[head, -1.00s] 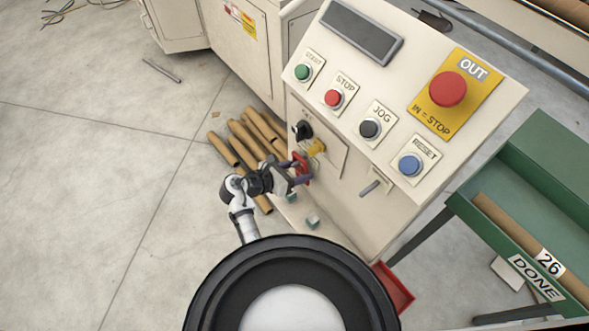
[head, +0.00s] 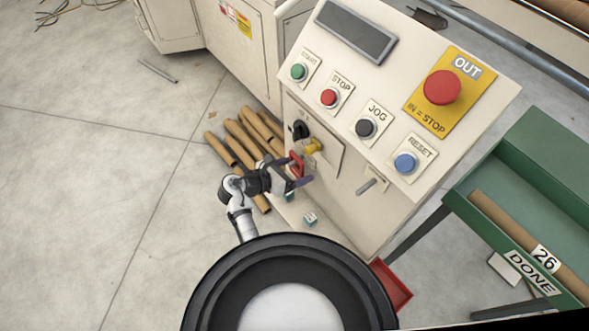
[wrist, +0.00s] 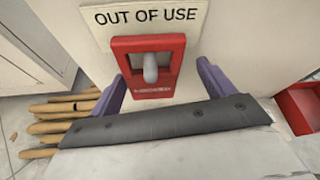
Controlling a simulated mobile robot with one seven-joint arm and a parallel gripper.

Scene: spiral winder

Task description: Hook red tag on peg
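The red tag (wrist: 150,88) is a red frame with a window and small, unclear lettering on its lower part. In the wrist view a grey rounded peg (wrist: 150,68) shows through the window, and the tag appears to hang around it against the cream console front. In the head view the tag (head: 296,164) shows just above my fingers, and the peg there is hidden. My gripper (wrist: 164,75) is open, its purple fingers spread on either side of the tag's lower part. It also shows in the head view (head: 292,182), just below and in front of the tag.
An "OUT OF USE" sign (wrist: 145,17) is above the tag. A yellow fitting (head: 313,146) and black knob (head: 300,130) are close above. A grey lever (head: 371,186) sticks out to the right. Cardboard tubes (head: 240,138) lie left; a red bin (head: 392,285) is below right.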

